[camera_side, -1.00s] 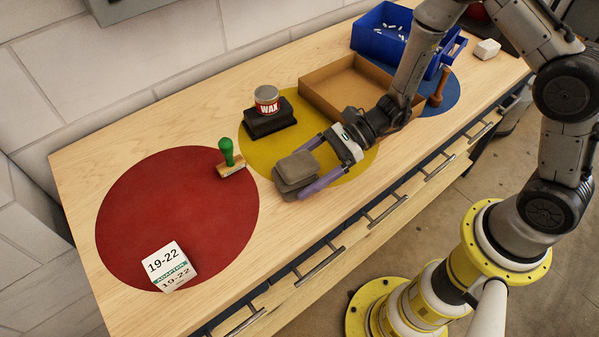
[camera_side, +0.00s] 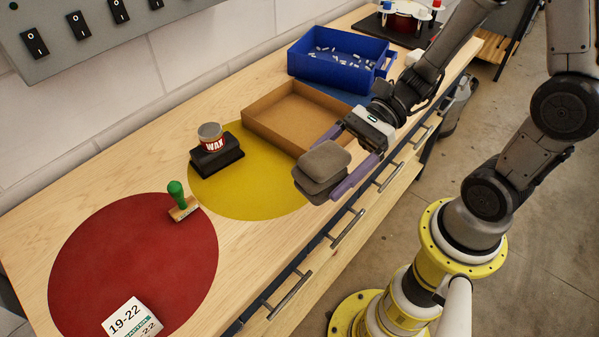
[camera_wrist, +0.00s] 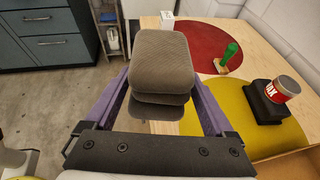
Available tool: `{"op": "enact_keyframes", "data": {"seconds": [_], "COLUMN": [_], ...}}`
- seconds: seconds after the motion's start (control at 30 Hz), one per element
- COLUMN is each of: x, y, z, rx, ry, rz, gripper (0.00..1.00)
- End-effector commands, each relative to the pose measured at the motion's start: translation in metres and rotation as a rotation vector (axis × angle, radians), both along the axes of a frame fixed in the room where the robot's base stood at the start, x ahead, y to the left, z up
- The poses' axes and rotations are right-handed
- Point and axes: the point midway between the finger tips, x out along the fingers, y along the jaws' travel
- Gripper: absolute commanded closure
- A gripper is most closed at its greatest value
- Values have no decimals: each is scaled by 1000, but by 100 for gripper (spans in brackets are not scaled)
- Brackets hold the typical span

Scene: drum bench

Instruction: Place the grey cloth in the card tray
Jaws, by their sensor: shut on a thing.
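The grey cloth (camera_side: 322,168) is a thick folded stack. My gripper (camera_side: 338,172) is shut on it, with a purple finger along each side. The cloth is in the air by the bench's front edge, in front of the card tray. In the wrist view the cloth (camera_wrist: 162,65) sits between both fingers, with the floor and bench edge behind it. The card tray (camera_side: 262,132) is a shallow brown open box lying partly on the yellow disc. The part of its floor that shows is empty; its front right corner is hidden behind my gripper.
A wax tin (camera_side: 211,137) stands on a black block (camera_side: 217,158) left of the tray. A blue bin (camera_side: 335,72) with small white pieces is behind it. A green-handled stamp (camera_side: 182,204) and a white box (camera_side: 131,320) are on the red disc (camera_side: 130,260).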

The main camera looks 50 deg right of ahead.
Motion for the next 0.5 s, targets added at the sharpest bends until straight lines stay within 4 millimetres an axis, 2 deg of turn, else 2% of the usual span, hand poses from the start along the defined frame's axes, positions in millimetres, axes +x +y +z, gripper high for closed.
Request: {"op": "enact_keyframes", "data": {"seconds": [0.1,0.23,0.5], "x": [-1,17,58], "y": [-5,-27,-108], "z": [4,7,10], "rx": [2,2,3], "ry": [9,13,7], "rz": [-14,-104,-394], "gripper": [63,63,63]}}
